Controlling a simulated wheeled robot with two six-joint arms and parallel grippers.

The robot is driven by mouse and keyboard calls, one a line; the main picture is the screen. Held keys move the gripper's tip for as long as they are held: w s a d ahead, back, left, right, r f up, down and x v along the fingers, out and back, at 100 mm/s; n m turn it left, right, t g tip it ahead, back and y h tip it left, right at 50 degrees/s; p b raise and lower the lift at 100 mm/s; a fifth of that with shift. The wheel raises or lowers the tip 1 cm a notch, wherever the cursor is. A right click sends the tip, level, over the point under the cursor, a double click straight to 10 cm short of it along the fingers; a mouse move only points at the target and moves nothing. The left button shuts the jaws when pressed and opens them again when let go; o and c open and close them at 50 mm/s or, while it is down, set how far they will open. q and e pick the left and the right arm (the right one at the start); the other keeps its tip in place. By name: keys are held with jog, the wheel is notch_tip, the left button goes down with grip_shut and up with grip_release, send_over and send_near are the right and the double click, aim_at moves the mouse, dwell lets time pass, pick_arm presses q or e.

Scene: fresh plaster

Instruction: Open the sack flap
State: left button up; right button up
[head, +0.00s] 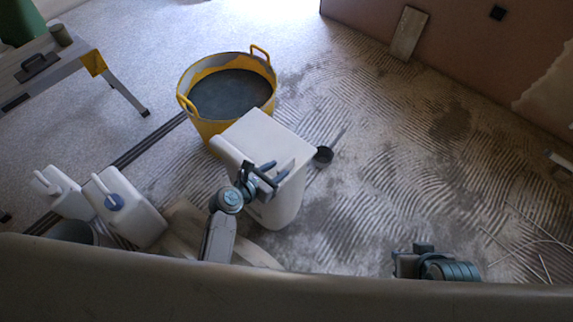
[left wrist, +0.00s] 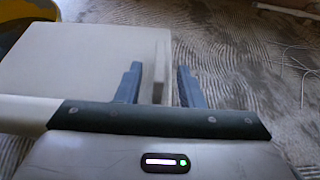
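The sack (head: 270,137) is a pale, box-shaped bag standing upright on the floor in front of the yellow tub. In the left wrist view its flat top (left wrist: 75,60) fills the left half. A thin, pale flap-like strip (left wrist: 160,70) stands along the sack's right edge there, between the fingers. My left gripper (head: 267,176) is over the near side of the sack's top. In the left wrist view it is open (left wrist: 158,84), with gaps on both sides of the strip. My right gripper (head: 412,262) is low at the right; its fingers are unclear.
A yellow tub (head: 188,103) with dark contents stands behind the sack. Two white jugs (head: 133,208) stand at the left. A dark round-headed tool (head: 323,155) is right of the sack. A folding bench (head: 60,70) is far left. Thin pale sticks (head: 530,240) lie right on the open floor.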

aim_at(282, 167)
pick_arm(q)
jog(key=x, duration=0.5)
jog(key=shift+b, duration=0.4)
grip_shut()
